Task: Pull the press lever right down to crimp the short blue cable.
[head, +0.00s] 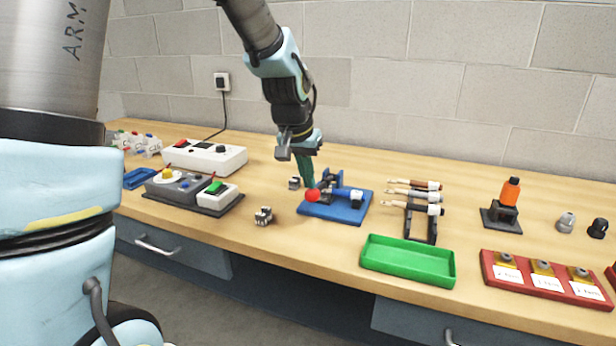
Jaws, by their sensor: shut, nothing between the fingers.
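The press stands on a blue base (340,212) near the middle of the bench, with a dark metal body. Its lever ends in a red knob (312,196), which sits low over the base's left edge. My gripper (309,183) points down with its teal fingers together and empty. Its tips are right at the knob in the picture, just above or behind it; I cannot tell whether they touch. I cannot make out a blue cable in the press.
Control boxes (205,157) stand further left, and a red holder (545,283) at right.

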